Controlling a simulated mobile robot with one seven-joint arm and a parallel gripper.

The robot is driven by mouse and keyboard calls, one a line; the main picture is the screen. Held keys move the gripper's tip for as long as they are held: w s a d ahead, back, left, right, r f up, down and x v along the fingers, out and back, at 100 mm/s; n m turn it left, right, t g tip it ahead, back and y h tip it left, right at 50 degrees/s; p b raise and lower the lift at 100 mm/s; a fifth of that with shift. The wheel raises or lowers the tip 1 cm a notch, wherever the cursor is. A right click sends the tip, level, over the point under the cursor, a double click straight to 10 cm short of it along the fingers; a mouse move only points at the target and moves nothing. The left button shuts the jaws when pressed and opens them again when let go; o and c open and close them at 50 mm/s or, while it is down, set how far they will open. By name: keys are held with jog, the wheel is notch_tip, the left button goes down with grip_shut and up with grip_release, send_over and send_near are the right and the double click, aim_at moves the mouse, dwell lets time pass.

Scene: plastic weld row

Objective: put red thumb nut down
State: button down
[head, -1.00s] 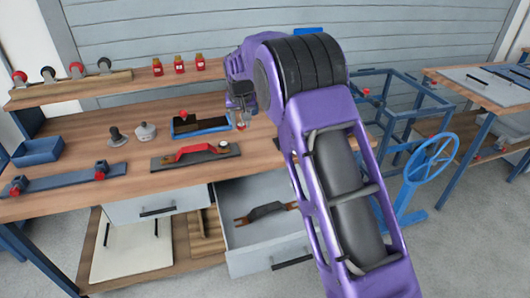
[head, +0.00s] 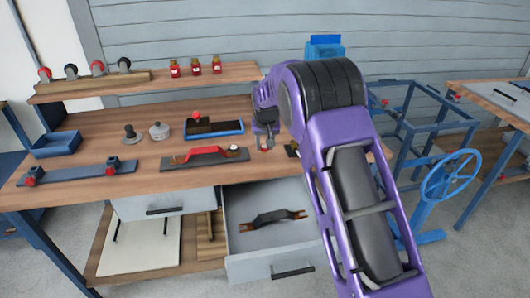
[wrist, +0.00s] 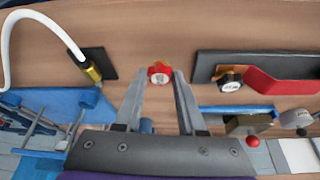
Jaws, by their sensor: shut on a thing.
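The red thumb nut (wrist: 159,73) has a pale round face and sits between my gripper's fingertips in the wrist view. My gripper (wrist: 159,78) is shut on it. In the head view my gripper (head: 265,146) is over the front part of the wooden bench (head: 100,201), right of the dark plate with the red handle (head: 205,154). I cannot tell whether the nut touches the bench top.
A blue tray (head: 242,129) lies behind the plate, with two grey fittings (head: 159,131) to its left. In the wrist view, a brass-ended tool on a white hose (wrist: 91,72) lies on a dark pad. An open drawer (head: 262,239) juts out below the bench front.

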jog(key=shift+f, duration=1.25)
jog(key=shift+f, duration=0.2)
jog(key=c, duration=0.5)
grip_release()
jog(key=shift+r, duration=0.35)
jog(key=p+v, duration=0.1)
jog(key=v, duration=1)
jog(key=shift+r, duration=0.35)
